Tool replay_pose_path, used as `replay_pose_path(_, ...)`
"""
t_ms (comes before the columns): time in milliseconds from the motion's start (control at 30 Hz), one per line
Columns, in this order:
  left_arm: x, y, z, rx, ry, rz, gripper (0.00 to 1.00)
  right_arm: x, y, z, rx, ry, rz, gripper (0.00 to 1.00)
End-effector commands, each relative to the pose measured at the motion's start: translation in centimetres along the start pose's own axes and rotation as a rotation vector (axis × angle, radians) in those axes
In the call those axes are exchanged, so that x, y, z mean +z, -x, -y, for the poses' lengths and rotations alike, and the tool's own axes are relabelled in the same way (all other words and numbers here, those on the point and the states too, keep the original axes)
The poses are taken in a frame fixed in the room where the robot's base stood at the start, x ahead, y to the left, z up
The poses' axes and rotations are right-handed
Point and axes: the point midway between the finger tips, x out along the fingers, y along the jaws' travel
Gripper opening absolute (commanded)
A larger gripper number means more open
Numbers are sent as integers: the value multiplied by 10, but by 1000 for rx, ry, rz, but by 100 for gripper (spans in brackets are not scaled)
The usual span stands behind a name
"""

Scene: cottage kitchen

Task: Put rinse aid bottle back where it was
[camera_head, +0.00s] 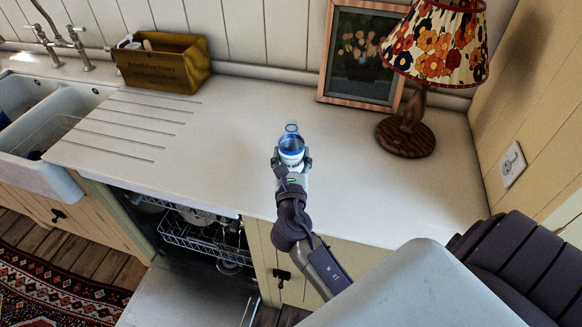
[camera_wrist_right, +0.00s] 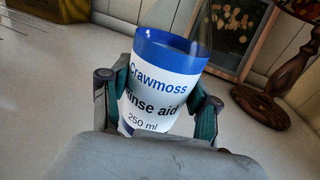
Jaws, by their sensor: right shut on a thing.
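The rinse aid bottle (camera_head: 291,147) is blue with a white label. In the right wrist view the bottle (camera_wrist_right: 160,88) shows the words "Crawmoss Rinse aid 250 ml". My right gripper (camera_head: 291,160) is shut on it, with one finger on each side. The bottle is over the middle of the pale worktop (camera_head: 230,130); I cannot tell whether its base touches the surface. The gripper hides its lower part. My left gripper is not in view.
A table lamp (camera_head: 405,135) with a floral shade and a framed picture (camera_head: 327,85) stand at the back right. A wooden box (camera_head: 165,68) is at the back left, near the white sink (camera_head: 70,185). Below, the dishwasher (camera_head: 190,290) is open. The worktop around the bottle is clear.

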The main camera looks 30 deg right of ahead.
Motion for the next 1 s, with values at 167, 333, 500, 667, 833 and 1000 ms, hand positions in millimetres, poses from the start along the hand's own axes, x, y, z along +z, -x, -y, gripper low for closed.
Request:
replay_pose_path(167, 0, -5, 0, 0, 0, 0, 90, -20, -1, -2, 0, 3, -1, 18)
replay_pose_path(333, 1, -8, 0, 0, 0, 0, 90, -39, -1, -1, 1, 3, -1, 18)
replay_pose_path(500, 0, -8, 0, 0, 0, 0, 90, -40, -1, -1, 1, 1, 1, 18)
replay_pose_path(667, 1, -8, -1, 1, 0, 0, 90, -41, -1, -1, 0, 1, 1, 18)
replay_pose_path(833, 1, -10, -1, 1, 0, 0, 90, -44, -1, -1, 0, 1, 0, 73)
replay_pose_path(1000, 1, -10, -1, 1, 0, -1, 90, -44, -1, -1, 0, 1, 0, 86)
